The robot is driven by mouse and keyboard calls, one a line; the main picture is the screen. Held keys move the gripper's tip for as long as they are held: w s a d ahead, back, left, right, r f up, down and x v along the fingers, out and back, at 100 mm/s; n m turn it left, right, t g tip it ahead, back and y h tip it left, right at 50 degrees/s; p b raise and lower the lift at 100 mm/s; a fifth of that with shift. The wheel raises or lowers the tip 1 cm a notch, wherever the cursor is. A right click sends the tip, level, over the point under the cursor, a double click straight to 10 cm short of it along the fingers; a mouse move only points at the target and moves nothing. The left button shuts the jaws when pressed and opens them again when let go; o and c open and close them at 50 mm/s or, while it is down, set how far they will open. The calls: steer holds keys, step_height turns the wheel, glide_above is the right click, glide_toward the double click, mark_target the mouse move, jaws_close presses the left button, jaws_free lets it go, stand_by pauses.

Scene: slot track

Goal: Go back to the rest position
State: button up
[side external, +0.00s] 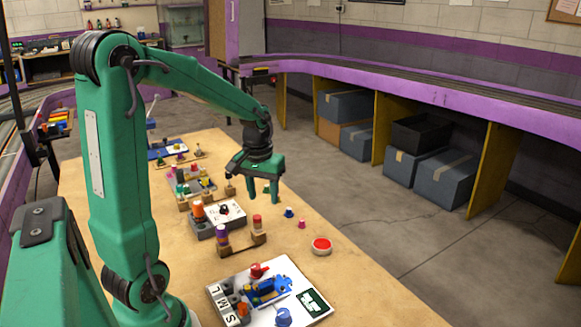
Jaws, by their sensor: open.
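My green gripper (262,190) hangs over the wooden table, pointing down, with its fingers apart and nothing seen between them. It is above the table's right side, beyond a small wooden rack (241,239) that holds red and purple pegs. My arm reaches out from the left foreground with its elbow raised. The tabletop (370,290) is bare at its front right.
A white board (313,306) with coloured pieces lies nearest. A red button (321,246), a blue peg (289,212) and a pink peg (302,224) stand near the right edge. A grey-white box (226,213) and more trays lie farther back.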

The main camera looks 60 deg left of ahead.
steer(key=s+d+r+m+t, duration=0.2)
steer(key=s+d+r+m, duration=0.1)
steer(key=d, duration=0.5)
steer(key=s+d+r+m+t, duration=0.2)
steer(key=s+d+r+m, duration=0.2)
steer(key=s+d, duration=0.3)
steer(key=shift+d+r+t, duration=0.4)
steer(key=shift+d+r, duration=0.3)
steer(key=shift+d, duration=0.15)
